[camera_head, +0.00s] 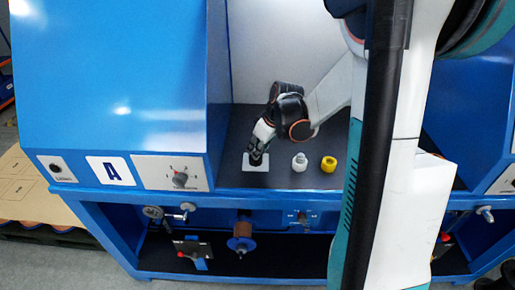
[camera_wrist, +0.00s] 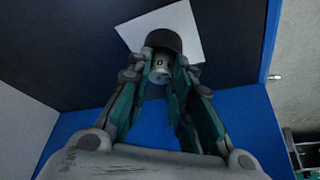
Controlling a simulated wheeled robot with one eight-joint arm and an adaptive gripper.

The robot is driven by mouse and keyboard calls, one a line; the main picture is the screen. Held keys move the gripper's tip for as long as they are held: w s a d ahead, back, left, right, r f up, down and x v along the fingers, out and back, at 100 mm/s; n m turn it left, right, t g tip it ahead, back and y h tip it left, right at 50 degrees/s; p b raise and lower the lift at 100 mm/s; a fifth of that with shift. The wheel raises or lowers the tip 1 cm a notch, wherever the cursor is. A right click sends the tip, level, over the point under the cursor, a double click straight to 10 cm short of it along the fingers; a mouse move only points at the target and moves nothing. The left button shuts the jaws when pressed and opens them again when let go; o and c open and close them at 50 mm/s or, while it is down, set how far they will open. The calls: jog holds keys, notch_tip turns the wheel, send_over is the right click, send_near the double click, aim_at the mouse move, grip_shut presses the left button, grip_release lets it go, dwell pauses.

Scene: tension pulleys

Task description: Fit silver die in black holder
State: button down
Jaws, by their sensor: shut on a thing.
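My gripper (camera_head: 259,148) points down over a white square plate (camera_head: 257,168) on the dark shelf of the blue machine. In the wrist view, its fingers (camera_wrist: 163,66) are closed around the small silver die (camera_wrist: 160,72). The black holder (camera_wrist: 164,39) is a round dark piece on the white plate (camera_wrist: 187,22), directly beyond the die. The die overlaps the holder in this view; I cannot tell whether it is touching it or partly inside. In the head view my gripper hides the die and most of the holder.
A white piece (camera_head: 299,162) and a yellow piece (camera_head: 328,164) stand on the shelf to the right of the plate. The blue side wall (camera_head: 218,90) of the housing rises left of my gripper. The shelf's front edge is close in front of the plate.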

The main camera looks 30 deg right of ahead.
jog(key=c, duration=1.3)
grip_release()
jog(key=shift+c, duration=0.2)
jog(key=v, duration=1.2)
jog(key=shift+w, duration=0.1)
